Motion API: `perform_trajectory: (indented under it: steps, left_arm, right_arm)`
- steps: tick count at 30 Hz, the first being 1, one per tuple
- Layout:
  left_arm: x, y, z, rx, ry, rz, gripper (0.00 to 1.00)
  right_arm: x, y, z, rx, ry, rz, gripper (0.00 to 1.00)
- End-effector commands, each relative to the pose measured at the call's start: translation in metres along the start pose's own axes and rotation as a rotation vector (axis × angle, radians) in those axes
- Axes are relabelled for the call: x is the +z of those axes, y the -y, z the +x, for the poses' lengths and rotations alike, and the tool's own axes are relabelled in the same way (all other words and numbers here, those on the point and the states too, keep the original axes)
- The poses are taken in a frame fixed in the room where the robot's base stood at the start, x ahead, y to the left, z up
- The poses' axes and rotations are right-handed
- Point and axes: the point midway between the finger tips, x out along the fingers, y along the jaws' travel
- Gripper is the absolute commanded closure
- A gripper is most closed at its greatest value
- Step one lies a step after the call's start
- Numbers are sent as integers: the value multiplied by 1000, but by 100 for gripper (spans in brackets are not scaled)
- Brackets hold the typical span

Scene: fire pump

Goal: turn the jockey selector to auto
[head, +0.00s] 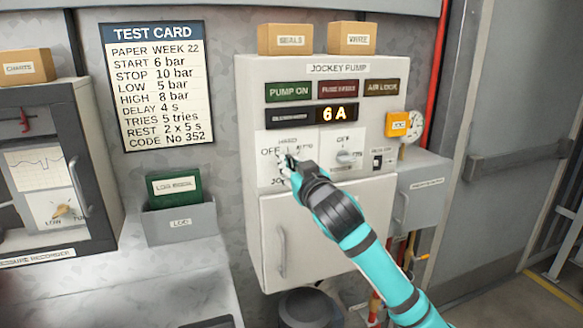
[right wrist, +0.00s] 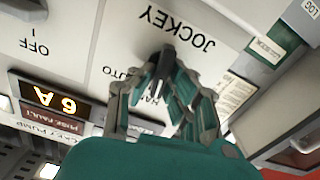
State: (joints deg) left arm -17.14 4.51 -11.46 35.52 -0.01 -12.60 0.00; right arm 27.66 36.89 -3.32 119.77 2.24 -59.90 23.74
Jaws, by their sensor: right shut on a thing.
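The jockey selector is a dark knob on a white plate on the jockey pump panel (head: 300,86). The plate has the labels OFF, HAND and AUTO, and JOCKEY below. In the right wrist view, which is upside down, the selector (right wrist: 163,60) stands between my fingertips. My right gripper (head: 288,164) reaches in from the lower right and is shut on the selector. The gripper hides most of the knob in the head view, so I cannot tell which label it points at. The display (head: 336,114) reads 6 A. My left gripper is not in view.
A second selector (head: 346,158) and a small switch (head: 378,160) sit just right of my gripper. A gauge with an orange tag (head: 398,124) is further right. A grey box with a green log book (head: 172,187) and a recorder cabinet (head: 45,160) stand at left.

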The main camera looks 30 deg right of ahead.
Motion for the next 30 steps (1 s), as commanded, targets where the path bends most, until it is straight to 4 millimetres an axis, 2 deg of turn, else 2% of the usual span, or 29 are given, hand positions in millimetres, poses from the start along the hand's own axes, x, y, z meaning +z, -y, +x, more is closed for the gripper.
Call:
perform_trajectory:
  steps: [18, 30]
  left_arm:
    - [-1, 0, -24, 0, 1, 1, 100]
    - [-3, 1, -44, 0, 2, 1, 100]
  right_arm:
    - [0, -4, 0, 0, 3, 591, 100]
    - [2, -6, 0, 1, 3, 896, 100]
